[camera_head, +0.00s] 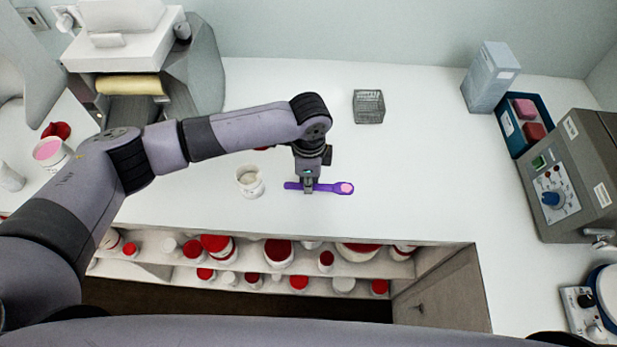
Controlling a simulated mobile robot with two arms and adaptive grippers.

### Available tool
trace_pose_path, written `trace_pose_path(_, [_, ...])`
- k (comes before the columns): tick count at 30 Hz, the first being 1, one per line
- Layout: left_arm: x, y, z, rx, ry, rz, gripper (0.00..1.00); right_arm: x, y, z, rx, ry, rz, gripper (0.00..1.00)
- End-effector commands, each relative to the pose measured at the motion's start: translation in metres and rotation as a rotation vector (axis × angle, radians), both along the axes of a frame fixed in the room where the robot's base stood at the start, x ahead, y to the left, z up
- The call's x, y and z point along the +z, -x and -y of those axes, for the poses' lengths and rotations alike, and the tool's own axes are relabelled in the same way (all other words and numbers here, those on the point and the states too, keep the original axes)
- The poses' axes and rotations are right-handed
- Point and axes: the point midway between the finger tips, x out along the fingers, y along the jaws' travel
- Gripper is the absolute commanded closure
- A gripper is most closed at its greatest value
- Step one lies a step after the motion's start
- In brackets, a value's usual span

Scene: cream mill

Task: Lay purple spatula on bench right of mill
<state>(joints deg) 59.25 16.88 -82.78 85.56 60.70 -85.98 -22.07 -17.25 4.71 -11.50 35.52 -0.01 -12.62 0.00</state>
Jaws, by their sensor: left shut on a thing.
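The purple spatula (327,187) is at the middle of the white bench (420,170), lying level across the picture with a pink blob on its right end. My left gripper (308,187) points down and is shut on the spatula's left part. I cannot tell whether the spatula touches the bench top or is just above it. The mill (205,65), a grey machine with a yellowish roller (130,86), stands at the upper left. The spatula is well to its right. My right gripper is not in view.
A white jar (250,182) stands just left of the spatula. A wire basket (369,107) stands behind it. A blue tray (520,152) and a grey control machine (570,180) are at the right. Jars with red lids (278,252) fill the shelf below. The bench right of the spatula is clear.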

Motion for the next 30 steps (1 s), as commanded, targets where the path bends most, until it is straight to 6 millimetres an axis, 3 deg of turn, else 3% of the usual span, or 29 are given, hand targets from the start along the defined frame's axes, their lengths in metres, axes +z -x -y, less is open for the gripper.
trace_pose_path(9, [-0.0026,-0.0001,0.0002,0.0,0.0,0.0,1.0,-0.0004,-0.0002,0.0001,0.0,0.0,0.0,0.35])
trace_pose_path(10, [-0.0029,-0.0001,0.0002,0.0,0.0,0.0,0.84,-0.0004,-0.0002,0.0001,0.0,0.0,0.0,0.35])
trace_pose_path(19, [-0.0022,-0.0003,0.0001,0.0,0.0,0.001,0.65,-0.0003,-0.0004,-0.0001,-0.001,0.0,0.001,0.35])
trace_pose_path(30, [0.0036,-0.0008,0.0003,0.0,0.001,0.002,0.65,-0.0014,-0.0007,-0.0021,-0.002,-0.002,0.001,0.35])
